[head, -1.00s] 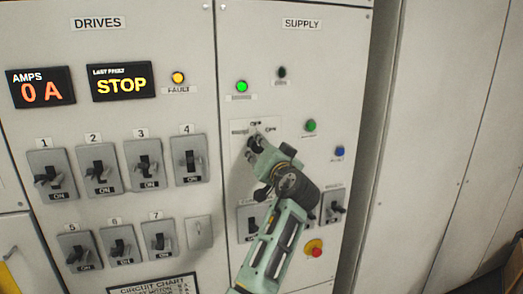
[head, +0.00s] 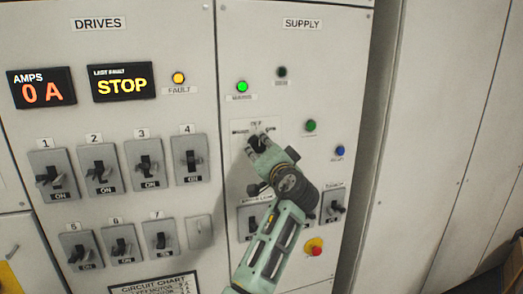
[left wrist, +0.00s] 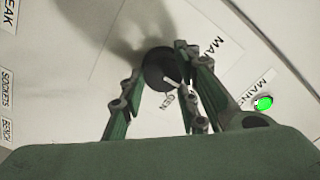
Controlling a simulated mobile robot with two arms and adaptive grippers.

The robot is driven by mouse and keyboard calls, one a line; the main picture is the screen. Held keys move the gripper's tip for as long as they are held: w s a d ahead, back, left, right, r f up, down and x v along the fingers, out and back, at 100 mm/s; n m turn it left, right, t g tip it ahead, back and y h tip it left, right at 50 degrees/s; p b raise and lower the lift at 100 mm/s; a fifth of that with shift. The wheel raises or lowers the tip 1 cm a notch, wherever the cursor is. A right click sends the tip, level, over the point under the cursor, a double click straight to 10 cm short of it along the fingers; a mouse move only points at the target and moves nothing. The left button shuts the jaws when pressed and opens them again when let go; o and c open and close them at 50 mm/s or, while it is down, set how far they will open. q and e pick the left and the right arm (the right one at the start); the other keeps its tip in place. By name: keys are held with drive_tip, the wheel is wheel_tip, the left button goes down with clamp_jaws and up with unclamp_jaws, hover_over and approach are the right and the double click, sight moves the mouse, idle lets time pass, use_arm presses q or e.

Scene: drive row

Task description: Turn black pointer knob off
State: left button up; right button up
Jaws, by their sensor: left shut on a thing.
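The black pointer knob (left wrist: 158,68) sits on the pale supply panel. In the left wrist view it is round and dark, with a white pointer line slanting to the lower right, close to the GEN label. My left gripper (left wrist: 158,66) has a finger on each side of the knob and is shut on it. In the head view my left gripper (head: 259,144) reaches up to the knob below the OFF label and largely hides it. A finger covers part of the panel beside the pointer in the left wrist view. My right gripper is not in view.
A lit green lamp (head: 242,87) is above the knob. A green button (head: 310,125) and a blue one (head: 340,151) are to the right. A red button (head: 314,246) is lower down. Several breaker switches fill the drives panel on the left.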

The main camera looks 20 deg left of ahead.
use_arm(q)
drive_tip(key=o, duration=0.8)
drive_tip(key=shift+o, duration=1.1)
drive_tip(key=shift+w+d+f, duration=0.1)
drive_tip(key=shift+w+f, duration=0.05)
drive_tip(key=shift+w, duration=0.15)
drive_tip(key=shift+s, duration=0.2)
drive_tip(key=v, duration=0.7)
drive_tip(key=shift+d, duration=0.15)
